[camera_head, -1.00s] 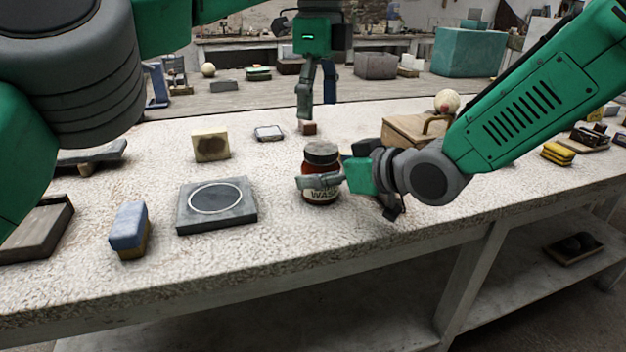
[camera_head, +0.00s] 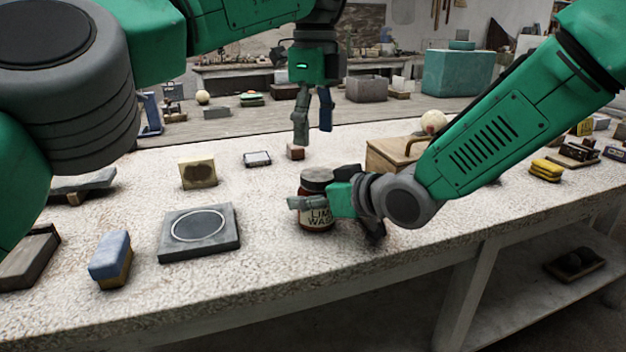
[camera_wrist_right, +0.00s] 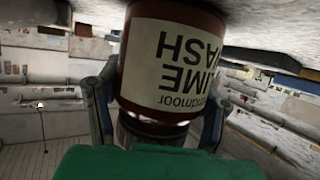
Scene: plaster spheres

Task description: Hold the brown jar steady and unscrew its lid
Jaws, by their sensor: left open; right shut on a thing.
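The brown jar (camera_head: 318,216) has a cream "LIME WASH" label and a dark grey lid (camera_head: 317,175) on top. It stands upright on the worktop at the middle of the head view. My right gripper (camera_head: 312,202) is shut around the jar's body from the right. In the right wrist view the jar (camera_wrist_right: 172,60) fills the upper middle between the two fingers and appears upside down. My left gripper (camera_head: 313,118) hangs fingers-down, above and behind the jar's lid, with a gap between its fingers. It is empty and clear of the lid.
A grey slab with a pale ring (camera_head: 232,244) lies left of the jar. A blue and tan block (camera_head: 110,262) sits nearer the front edge. A small red-brown block (camera_head: 296,152) and a wooden box with a handle (camera_head: 385,153) stand behind the jar.

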